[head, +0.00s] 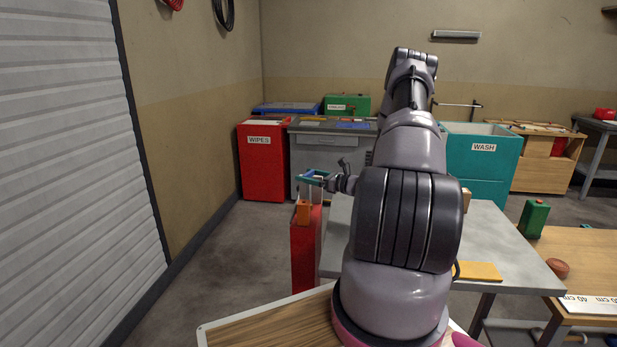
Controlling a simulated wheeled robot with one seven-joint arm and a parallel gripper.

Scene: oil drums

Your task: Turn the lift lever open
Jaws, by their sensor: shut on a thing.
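The lift lever appears to be the orange piece (302,212) at the top of a narrow red post (304,252), left of the grey table. My gripper (305,181), with blue-teal fingers, reaches left from my wrist and sits right at the top of this orange piece. It is shut on it, though the contact is small and hard to make out. The orange piece looks upright. My arm fills the middle of the view and hides part of the table and whatever is behind it.
A grey table (490,235) stands right of the post, with a yellow flat piece (478,271) on it. Behind are a red WIPES bin (262,175), a grey cabinet (315,160) and a teal WASH tub (480,168). A wooden table (570,250) is at right. Floor left of the post is clear.

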